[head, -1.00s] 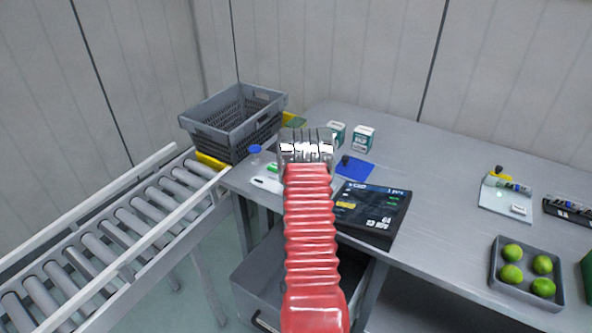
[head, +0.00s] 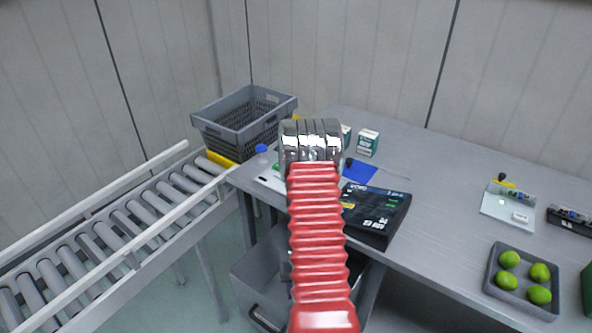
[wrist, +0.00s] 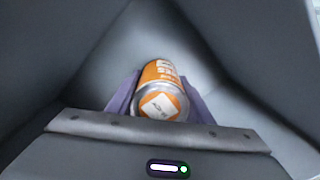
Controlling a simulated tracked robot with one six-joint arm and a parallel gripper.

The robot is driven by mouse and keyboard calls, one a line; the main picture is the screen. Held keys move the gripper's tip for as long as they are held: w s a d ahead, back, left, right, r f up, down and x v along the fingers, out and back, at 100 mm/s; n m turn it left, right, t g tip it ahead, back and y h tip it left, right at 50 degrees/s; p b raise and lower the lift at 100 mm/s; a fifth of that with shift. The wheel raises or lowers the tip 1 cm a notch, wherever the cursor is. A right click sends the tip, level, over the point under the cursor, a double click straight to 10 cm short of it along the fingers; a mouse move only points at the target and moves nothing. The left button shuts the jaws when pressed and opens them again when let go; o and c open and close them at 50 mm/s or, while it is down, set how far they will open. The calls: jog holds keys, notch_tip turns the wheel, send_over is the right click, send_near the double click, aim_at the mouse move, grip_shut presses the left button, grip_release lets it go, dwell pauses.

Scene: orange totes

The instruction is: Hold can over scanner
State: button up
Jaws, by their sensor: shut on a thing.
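An orange can (wrist: 163,80) with a silver end and white lettering shows in the wrist view. My gripper (wrist: 160,95) is shut on it, with a purple finger on each side. Smooth grey walls surround the can; I cannot tell whether it touches them. In the head view my arm hides the gripper and the can.
A grey crate (head: 240,113) stands behind a roller conveyor (head: 120,230) on the left. The grey table (head: 430,190) holds a black box (head: 376,212), small cartons (head: 368,142) and a tray of limes (head: 522,292). A grey bin (head: 262,285) is below the table.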

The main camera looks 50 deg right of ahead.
jog(key=w+a+r+n, duration=0.1)
jog(key=w+a+r, duration=0.3)
jog(key=w+r, duration=0.8)
jog(key=w+a+r+n, duration=0.1)
jog(key=w+a+r, duration=0.3)
jog(key=w+r, duration=0.85)
jog(key=w+a+r+n, duration=0.2)
jog(key=w+a+r, duration=0.1)
jog(key=a+r, duration=0.8)
jog(key=w+a+r+n, duration=0.2)
jog(key=w+a+r, duration=0.2)
jog(key=a+r, duration=0.7)
jog(key=shift+w+a+r, duration=0.2)
jog(key=shift+a+r, duration=0.05)
jog(key=shift+a, duration=0.4)
